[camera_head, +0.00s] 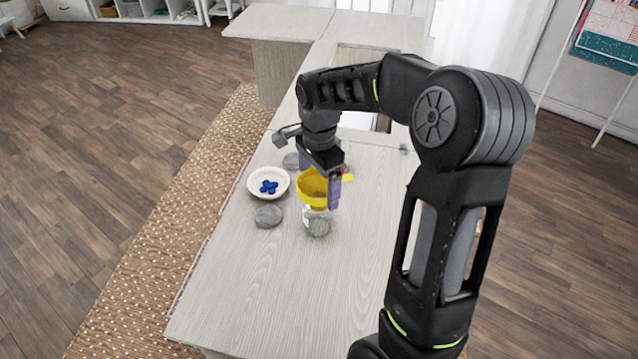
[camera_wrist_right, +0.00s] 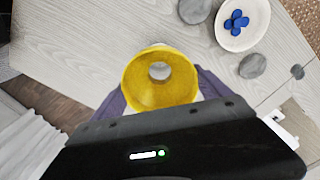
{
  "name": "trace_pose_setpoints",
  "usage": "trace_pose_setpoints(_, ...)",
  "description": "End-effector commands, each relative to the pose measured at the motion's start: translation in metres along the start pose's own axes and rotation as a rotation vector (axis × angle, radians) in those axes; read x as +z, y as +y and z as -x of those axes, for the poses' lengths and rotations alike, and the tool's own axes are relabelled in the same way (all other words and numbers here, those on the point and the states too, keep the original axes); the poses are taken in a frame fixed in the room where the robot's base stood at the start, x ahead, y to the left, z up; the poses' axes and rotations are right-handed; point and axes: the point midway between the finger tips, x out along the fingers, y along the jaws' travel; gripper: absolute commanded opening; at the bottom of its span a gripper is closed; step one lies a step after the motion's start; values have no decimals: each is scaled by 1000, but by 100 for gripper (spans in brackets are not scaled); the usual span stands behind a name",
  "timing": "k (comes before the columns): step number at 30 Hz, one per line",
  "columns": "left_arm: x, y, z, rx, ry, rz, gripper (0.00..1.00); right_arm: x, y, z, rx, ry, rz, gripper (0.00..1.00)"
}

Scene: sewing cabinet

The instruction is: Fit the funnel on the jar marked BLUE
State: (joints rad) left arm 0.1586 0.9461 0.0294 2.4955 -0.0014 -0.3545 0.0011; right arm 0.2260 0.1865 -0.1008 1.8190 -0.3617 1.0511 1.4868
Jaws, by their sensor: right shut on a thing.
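My right gripper (camera_head: 320,182) is shut on the yellow funnel (camera_head: 312,190), with purple fingers on either side of it. In the right wrist view the funnel (camera_wrist_right: 160,78) shows from above, wide mouth up, with its round hole visible. A clear glass jar (camera_head: 317,222) with a pale label stands on the table directly below the funnel in the head view. The lettering on the label is too small to read. The funnel hides the jar's mouth, so I cannot tell whether the spout is in it. My left gripper is not in view.
A white bowl (camera_head: 282,194) with several blue pieces (camera_head: 268,187) stands left of the funnel. Grey round discs (camera_head: 267,216) lie near it. Small red and yellow bits show behind the gripper. The front of the pale wooden tabletop (camera_head: 260,290) is clear.

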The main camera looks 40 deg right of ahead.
Motion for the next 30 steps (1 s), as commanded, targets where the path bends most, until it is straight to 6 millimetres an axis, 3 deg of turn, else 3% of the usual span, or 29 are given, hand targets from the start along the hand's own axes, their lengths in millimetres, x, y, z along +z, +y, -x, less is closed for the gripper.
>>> trace_pose_setpoints(22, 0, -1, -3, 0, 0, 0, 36, 0, 0, -4, 0, 0, 0, 49)
trace_pose_setpoints(23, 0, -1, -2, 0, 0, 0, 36, 0, 0, -3, 0, 0, 0, 90)
trace_pose_setpoints(27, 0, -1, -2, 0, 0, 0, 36, 0, 0, -3, 0, 0, 0, 100)
trace_pose_setpoints(30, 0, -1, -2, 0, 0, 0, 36, 0, 0, -3, 0, 0, 0, 100)
